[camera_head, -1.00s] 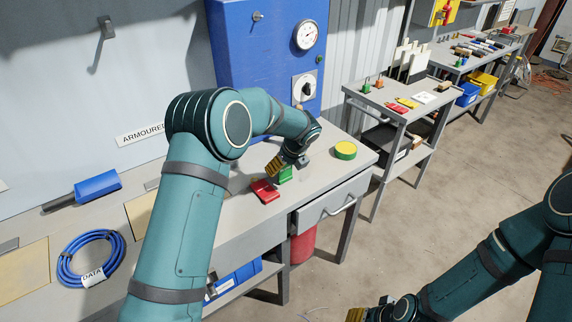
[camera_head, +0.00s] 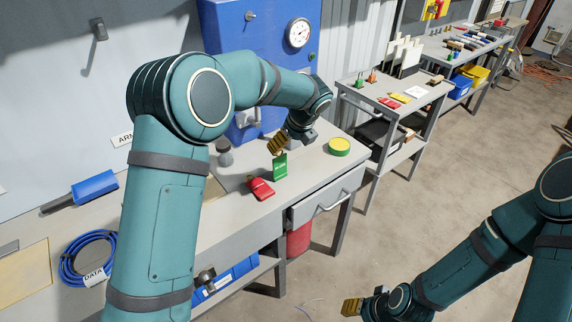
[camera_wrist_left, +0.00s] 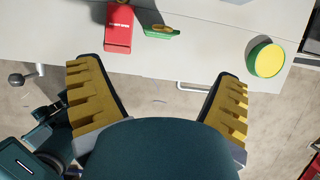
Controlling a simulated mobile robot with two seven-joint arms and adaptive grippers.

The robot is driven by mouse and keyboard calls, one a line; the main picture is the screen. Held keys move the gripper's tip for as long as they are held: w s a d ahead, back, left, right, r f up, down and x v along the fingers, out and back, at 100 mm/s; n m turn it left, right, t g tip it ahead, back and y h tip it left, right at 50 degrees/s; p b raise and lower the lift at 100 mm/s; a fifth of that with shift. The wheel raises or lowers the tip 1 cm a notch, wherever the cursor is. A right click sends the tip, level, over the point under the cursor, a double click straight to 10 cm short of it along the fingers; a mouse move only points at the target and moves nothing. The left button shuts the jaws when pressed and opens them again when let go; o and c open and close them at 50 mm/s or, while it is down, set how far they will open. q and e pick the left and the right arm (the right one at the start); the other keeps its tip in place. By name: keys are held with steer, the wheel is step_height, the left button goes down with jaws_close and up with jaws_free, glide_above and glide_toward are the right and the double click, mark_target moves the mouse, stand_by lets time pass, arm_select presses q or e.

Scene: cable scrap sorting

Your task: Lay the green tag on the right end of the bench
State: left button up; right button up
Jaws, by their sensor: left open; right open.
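The green tag (camera_head: 280,167) is on the bench (camera_head: 306,180), beside the red tag (camera_head: 260,189), and looks upright in the head view. In the left wrist view the green tag (camera_wrist_left: 162,33) lies ahead of my fingers, right of the red tag (camera_wrist_left: 118,28). My left gripper (camera_head: 278,144) is just above and behind the green tag in the head view. In the left wrist view my left gripper (camera_wrist_left: 158,95) has its yellow fingers wide apart, with nothing between them. My right gripper (camera_head: 351,307) is open, away from the bench, low in the head view.
A round yellow-and-green thing (camera_head: 339,146) sits near the bench's right end. A blue cabinet with a gauge (camera_head: 299,34) stands behind. A coil of blue cable (camera_head: 88,258) lies at the left. A grey shelf table (camera_head: 420,104) stands beyond the bench's right end, across a floor gap.

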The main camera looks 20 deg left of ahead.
arm_select(q)
steer(key=s+d+f+n+g+h, duration=0.1)
steer(key=s+d+f+n+h, duration=0.2)
steer(key=s+f+n, duration=0.45)
steer(key=s+d+f+n+g+h, duration=0.1)
steer(key=s+d+f+n+h, duration=0.25)
steer(key=s+f, duration=0.65)
steer(key=s+f+n+h, duration=0.1)
steer(key=s+f+n, duration=0.6)
steer(key=s+n, duration=0.7)
steer(key=shift+a+f+n+t, duration=0.2)
steer(key=shift+n+t, duration=0.1)
steer(key=shift+n, duration=0.9)
